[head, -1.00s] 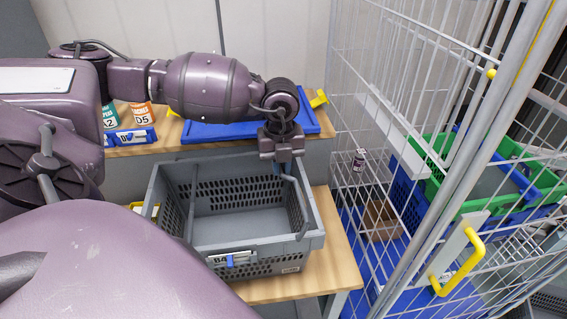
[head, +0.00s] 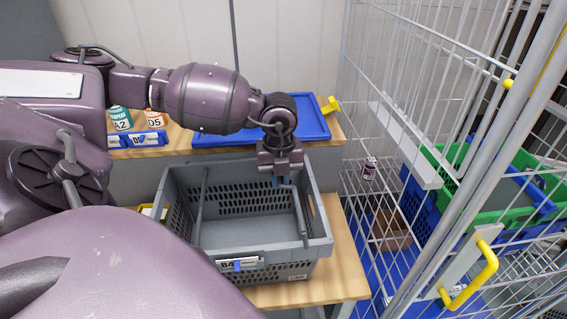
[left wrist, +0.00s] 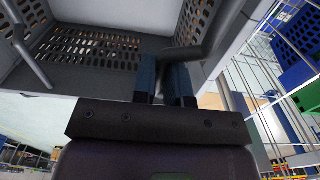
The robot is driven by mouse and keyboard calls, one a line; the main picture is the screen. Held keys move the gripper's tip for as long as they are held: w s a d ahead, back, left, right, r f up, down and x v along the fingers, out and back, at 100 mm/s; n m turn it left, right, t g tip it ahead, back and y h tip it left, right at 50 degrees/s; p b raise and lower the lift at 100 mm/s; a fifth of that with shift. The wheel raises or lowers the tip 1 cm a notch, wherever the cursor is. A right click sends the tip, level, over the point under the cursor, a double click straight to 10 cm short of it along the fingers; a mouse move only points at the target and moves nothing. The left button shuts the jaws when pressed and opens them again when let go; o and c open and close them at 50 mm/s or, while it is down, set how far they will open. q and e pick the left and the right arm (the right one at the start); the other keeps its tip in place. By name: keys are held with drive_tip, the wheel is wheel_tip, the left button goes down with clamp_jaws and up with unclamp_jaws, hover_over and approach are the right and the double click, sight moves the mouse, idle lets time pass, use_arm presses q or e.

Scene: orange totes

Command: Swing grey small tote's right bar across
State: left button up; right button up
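The grey small tote (head: 205,265) stands open and empty on a wooden-topped table. Its right bar (head: 299,215) runs along the inside of the right wall, and its left bar (head: 201,205) lies along the left side. My left gripper (head: 281,181) points down at the far end of the right bar. In the left wrist view the two bluish fingers (left wrist: 166,82) are close together with a narrow gap. The bent end of the right bar (left wrist: 185,54) is at their tips; whether they clamp it is unclear. My right gripper is not in view.
A wire cage (head: 375,60) with a yellow handle (head: 478,277) stands close at the right, holding green and blue totes. A blue-marked label holder is on the tote's front.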

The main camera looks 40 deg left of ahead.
use_arm(q)
drive_tip(key=shift+s+a+f, duration=0.2)
drive_tip(key=shift+f, duration=0.1)
drive_tip(key=shift+s+a+f+b, duration=0.2)
drive_tip(key=shift+f, duration=0.25)
drive_tip(key=shift+s+a+f+b, duration=0.15)
drive_tip(key=shift+s+f+b, duration=0.05)
drive_tip(key=shift+f, duration=0.2)
drive_tip(key=o, duration=1)
drive_tip(key=shift+o, duration=0.2)
drive_tip(key=shift+r, duration=0.15)
